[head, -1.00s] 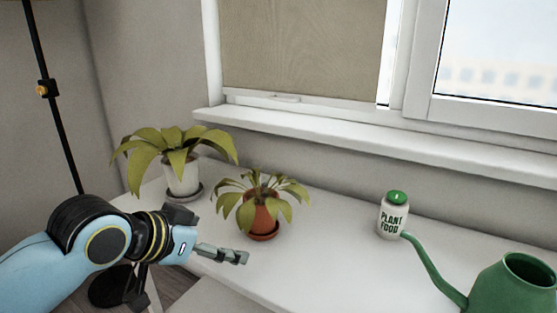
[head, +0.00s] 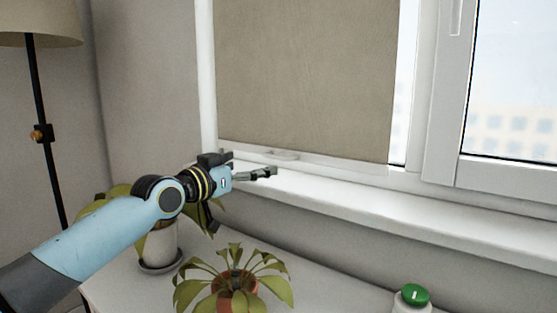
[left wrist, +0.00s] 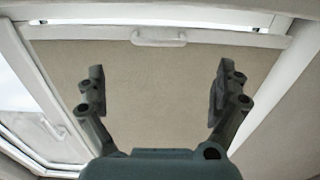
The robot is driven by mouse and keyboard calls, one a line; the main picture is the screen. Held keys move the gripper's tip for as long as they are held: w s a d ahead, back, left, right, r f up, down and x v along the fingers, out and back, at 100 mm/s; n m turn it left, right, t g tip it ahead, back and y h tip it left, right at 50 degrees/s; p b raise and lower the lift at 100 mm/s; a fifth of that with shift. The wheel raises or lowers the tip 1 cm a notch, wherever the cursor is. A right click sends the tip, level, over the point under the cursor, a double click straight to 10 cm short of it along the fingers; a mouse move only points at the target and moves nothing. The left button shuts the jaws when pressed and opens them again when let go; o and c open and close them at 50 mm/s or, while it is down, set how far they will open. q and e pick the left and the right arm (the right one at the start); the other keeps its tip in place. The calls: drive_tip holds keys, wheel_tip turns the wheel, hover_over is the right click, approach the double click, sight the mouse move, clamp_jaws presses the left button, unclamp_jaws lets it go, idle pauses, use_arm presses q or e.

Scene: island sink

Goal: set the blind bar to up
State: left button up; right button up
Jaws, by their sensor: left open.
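The beige blind (head: 305,80) hangs low over the left window, its white bar (head: 345,166) just above the sill. A small white handle (head: 282,155) sits on the bar. My left gripper (head: 272,172) is open and empty, just in front of and slightly below the handle in the head view. In the left wrist view the open fingers (left wrist: 157,80) stand wide apart against the blind. The handle (left wrist: 158,37) lies beyond the fingertips, centred between them and apart from them. My right gripper is not in view.
The white sill (head: 400,204) runs below the bar. A potted plant (head: 235,284), another white-potted plant (head: 160,245) and a green-lidded jar (head: 414,295) stand on the counter below. A floor lamp (head: 38,134) is at left. The space right of the gripper is clear.

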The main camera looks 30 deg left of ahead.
sight(274, 157)
use_arm(q)
drive_tip(key=w, duration=0.1)
drive_tip(key=w+b, duration=0.1)
drive_tip(key=w, duration=0.1)
drive_tip(key=w+d, duration=0.1)
drive_tip(key=w, duration=0.1)
drive_tip(key=shift+w+f, duration=0.15)
drive_tip(key=w+b, duration=0.1)
drive_tip(key=w, duration=0.2)
drive_tip(key=shift+d, duration=0.15)
drive_tip(key=shift+w, duration=0.35)
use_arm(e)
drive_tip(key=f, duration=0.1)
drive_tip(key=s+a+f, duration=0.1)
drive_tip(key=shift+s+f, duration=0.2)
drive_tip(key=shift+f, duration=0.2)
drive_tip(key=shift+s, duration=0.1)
